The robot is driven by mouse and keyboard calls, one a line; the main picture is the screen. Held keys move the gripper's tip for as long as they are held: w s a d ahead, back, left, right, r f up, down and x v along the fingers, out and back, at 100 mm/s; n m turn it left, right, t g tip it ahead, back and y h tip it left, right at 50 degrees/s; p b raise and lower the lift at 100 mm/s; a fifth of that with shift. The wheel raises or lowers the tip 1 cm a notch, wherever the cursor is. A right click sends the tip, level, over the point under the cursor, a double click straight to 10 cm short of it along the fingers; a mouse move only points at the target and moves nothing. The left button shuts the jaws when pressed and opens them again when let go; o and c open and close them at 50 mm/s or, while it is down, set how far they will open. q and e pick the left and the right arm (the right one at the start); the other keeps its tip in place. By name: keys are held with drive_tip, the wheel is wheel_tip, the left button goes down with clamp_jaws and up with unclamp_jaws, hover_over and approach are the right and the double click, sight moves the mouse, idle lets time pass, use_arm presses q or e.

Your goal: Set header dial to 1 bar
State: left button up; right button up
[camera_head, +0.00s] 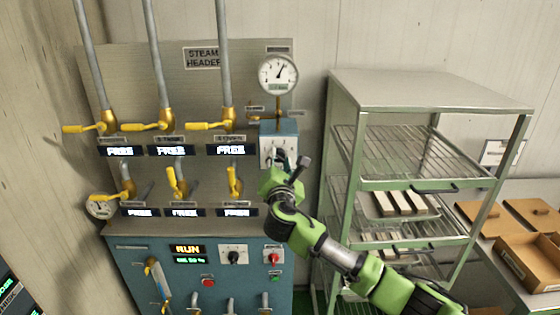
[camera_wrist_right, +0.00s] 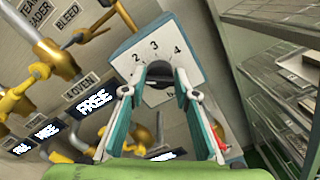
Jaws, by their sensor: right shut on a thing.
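The header dial is a white plate (camera_head: 291,146) on the front of a small blue box, right of the valves. In the right wrist view its plate (camera_wrist_right: 156,56) shows the numbers 2, 3 and 4, seen tilted. My right gripper (camera_head: 279,164) reaches it from below right and is shut on the dark dial knob (camera_wrist_right: 160,72). The fingers (camera_wrist_right: 160,88) straddle the knob and hide most of it, so I cannot tell its setting. A round steam gauge (camera_head: 278,74) with a black needle sits above the dial. My left gripper is out of view.
Yellow valve handles (camera_head: 203,125) and lit FREE displays (camera_head: 232,149) fill the panel left of the dial. A blue cabinet (camera_head: 215,294) with switches stands below. A green rack (camera_head: 348,110) with wire shelves stands close on the right.

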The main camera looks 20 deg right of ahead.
drive_tip(key=shift+n, duration=1.6)
drive_tip(key=o, duration=1.1)
drive_tip(key=shift+s+a, duration=0.1)
drive_tip(key=v, duration=1.1)
drive_tip(key=shift+s+a, duration=0.1)
drive_tip(key=shift+s, duration=0.25)
